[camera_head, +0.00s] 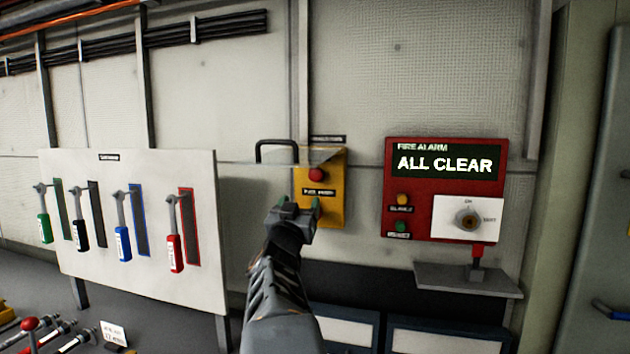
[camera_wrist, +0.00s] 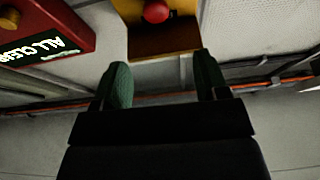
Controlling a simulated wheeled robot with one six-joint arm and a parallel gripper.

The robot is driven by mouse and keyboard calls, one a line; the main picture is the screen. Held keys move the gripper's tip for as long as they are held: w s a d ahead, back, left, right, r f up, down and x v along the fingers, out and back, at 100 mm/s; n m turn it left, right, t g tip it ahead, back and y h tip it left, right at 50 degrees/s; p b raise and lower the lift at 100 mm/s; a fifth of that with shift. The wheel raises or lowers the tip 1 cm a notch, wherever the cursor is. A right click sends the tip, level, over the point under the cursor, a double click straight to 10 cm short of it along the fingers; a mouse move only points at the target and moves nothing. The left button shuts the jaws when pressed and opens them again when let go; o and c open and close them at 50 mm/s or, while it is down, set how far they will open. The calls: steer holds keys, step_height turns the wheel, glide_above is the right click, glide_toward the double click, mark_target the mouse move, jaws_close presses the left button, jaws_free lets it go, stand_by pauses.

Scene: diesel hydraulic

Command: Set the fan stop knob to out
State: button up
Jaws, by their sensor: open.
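A round red knob (camera_head: 316,174) sits on the front of a yellow box (camera_head: 334,186) on the wall, with a label below it too small to read surely. I take it as the fan stop knob, but cannot tell its setting. The knob (camera_wrist: 156,11) and the box (camera_wrist: 182,32) also show at the top of the wrist view, which is turned over. My gripper (camera_head: 299,207) is open and empty, below and in front of the knob. In the wrist view the green-tipped fingers of my gripper (camera_wrist: 162,82) are apart, with nothing between them.
A clear flap (camera_head: 318,156) and a black bar (camera_head: 275,144) project near the box's top. Right of it hangs a red fire alarm panel (camera_head: 480,226) reading "ALL CLEAR", above a small shelf (camera_head: 468,282). A white lever board (camera_head: 130,170) stands left.

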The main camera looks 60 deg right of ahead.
mark_target(315, 175)
steer(key=p+x, duration=0.2)
steer(key=x, duration=0.4)
steer(key=p+x, duration=0.3)
steer(key=x, duration=0.4)
steer(key=shift+s+d+r, duration=0.1)
steer(key=shift+s+d, duration=0.05)
steer(key=shift+d, duration=0.1)
jaws_close()
steer(key=shift+s+a+f+b, duration=0.15)
steer(key=shift+a+f+b, duration=0.1)
steer(key=shift+a+b, duration=0.4)
steer(key=c, duration=1.2)
jaws_free()
steer(key=shift+s+a+r, duration=0.1)
steer(key=shift+a, duration=0.1)
steer(key=shift+c, duration=0.2)
jaws_close()
steer(key=o, duration=1.2)
jaws_free()
steer(key=shift+r, duration=0.1)
steer(key=shift+o, duration=0.2)
steer(key=b+v, duration=0.5)
steer(key=v, duration=0.9)
